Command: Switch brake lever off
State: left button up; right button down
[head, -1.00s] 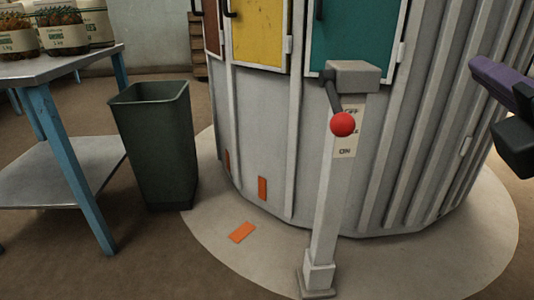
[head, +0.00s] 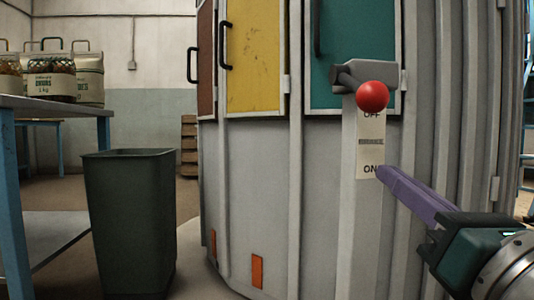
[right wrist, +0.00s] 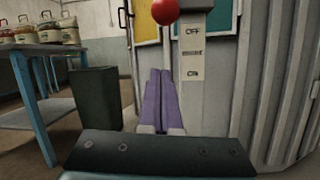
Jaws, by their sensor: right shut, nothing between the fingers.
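The brake lever has a red ball knob (head: 372,96) on a short dark arm that comes out of a grey box (head: 381,76) on top of a pale post (head: 357,230). The knob is in front of the top of the OFF/ON label (head: 369,155), level with OFF. In the right wrist view the knob (right wrist: 165,11) shows at the top edge, left of and above OFF. My right gripper (head: 381,172) is shut and empty, its purple fingers pointing toward the post. In the head view its tips show below the knob, close to ON. My left gripper is out of view.
A ribbed grey metal housing (head: 260,190) with coloured doors stands behind the post. A dark green bin (head: 130,220) and a metal table (head: 60,104) with jars and sacks are at the left. Floor shows between bin and housing.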

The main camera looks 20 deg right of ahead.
aim_at(354, 85)
jog(key=shift+s, duration=0.1)
jog(key=w+d+r+p, duration=0.1)
jog(key=w+r+p, duration=0.4)
jog(key=w+r, duration=0.1)
jog(key=shift+w+d, duration=0.4)
jog(key=shift+w, duration=0.05)
dwell(0.3)
jog(key=shift+r, duration=0.1)
